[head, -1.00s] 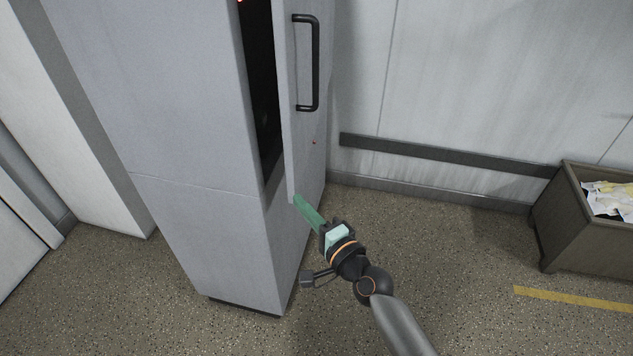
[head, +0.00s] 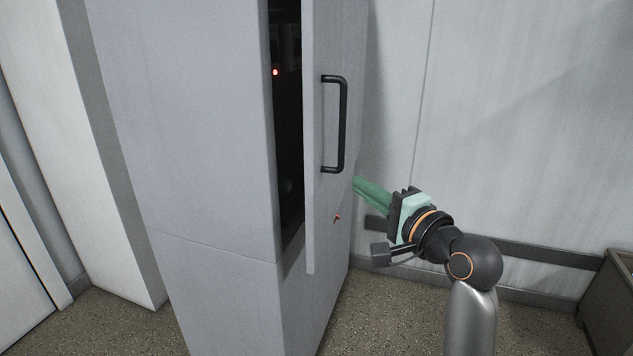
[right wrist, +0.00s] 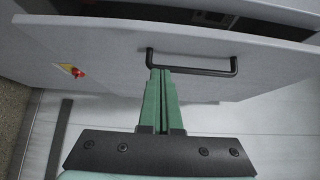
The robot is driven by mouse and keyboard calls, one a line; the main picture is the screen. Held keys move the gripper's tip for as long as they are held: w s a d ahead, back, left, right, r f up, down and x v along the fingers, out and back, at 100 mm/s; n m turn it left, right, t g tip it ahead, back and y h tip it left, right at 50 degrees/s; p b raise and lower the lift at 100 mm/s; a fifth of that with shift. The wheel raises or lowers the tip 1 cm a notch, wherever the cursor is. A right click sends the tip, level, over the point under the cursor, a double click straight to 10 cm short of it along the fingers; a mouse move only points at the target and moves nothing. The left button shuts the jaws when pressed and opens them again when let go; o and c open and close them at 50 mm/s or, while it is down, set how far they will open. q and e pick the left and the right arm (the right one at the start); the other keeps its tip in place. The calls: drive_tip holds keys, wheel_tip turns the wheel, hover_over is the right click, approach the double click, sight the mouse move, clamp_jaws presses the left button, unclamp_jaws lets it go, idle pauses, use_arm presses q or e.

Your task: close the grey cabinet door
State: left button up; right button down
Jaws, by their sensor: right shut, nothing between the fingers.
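The grey cabinet (head: 195,120) stands left of centre in the head view. Its grey door (head: 320,225) is partly open, with a dark gap showing the inside (head: 287,140). A black bar handle (head: 342,125) is on the door's outer face; it also shows in the right wrist view (right wrist: 195,68). My right gripper (head: 356,183) is shut and empty, its green fingers pointing at the door's outer face below and right of the handle. In the right wrist view its fingertips (right wrist: 158,72) appear close to the handle; I cannot tell whether they touch. My left gripper is not in view.
A grey wall (head: 500,120) with a dark rail (head: 540,254) stands behind the door. A brown bin (head: 612,300) is at the lower right. Speckled floor (head: 115,325) shows below.

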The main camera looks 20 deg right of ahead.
sight(321, 159)
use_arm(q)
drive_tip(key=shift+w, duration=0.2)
use_arm(e)
drive_tip(key=x, duration=0.9)
drive_tip(key=shift+w, duration=0.45)
drive_tip(key=shift+a, duration=0.15)
